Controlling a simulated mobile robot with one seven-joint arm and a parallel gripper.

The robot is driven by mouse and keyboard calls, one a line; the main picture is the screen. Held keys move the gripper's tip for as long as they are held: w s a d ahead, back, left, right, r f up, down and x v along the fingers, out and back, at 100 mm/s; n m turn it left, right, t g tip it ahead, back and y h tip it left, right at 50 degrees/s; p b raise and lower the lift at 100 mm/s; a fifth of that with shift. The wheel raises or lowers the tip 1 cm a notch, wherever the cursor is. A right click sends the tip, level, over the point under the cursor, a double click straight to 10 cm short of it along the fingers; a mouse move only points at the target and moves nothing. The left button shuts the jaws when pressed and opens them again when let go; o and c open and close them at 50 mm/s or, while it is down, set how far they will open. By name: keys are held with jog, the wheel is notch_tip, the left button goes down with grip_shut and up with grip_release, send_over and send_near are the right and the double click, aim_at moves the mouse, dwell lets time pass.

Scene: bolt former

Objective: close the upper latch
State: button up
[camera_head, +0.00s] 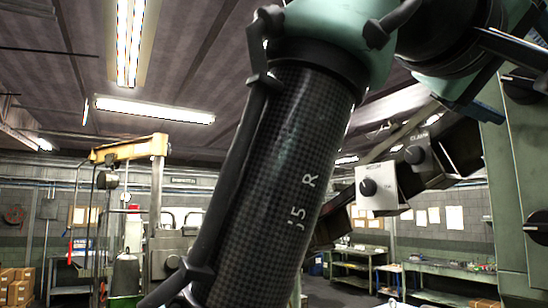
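A green machine panel (505,175) stands at the right edge. A second dark round latch (538,226) sits lower on the panel. My arm fills the middle and bends to the upper right. What looks like my gripper (515,48) reaches toward the panel just above the upper latch. Its fingertips are not clear, and I cannot tell whether it touches the latch.
A grey box with a black knob (377,189) hangs left of the panel, near a dark slanted beam. A yellow hoist (130,150) and a workbench (450,270) stand farther back. Cardboard boxes (17,285) are at the far left. My arm hides much of the middle.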

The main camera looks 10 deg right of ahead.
jog(key=m, duration=0.2)
jog(key=shift+w+d+m, duration=0.1)
jog(key=shift+d+m, duration=0.05)
jog(key=shift+m, duration=0.25)
jog(key=m, duration=0.3)
jog(key=shift+a, duration=0.25)
jog(key=shift+d+m, duration=0.2)
jog(key=shift+m, duration=0.7)
jog(key=shift+a, duration=0.1)
grip_shut()
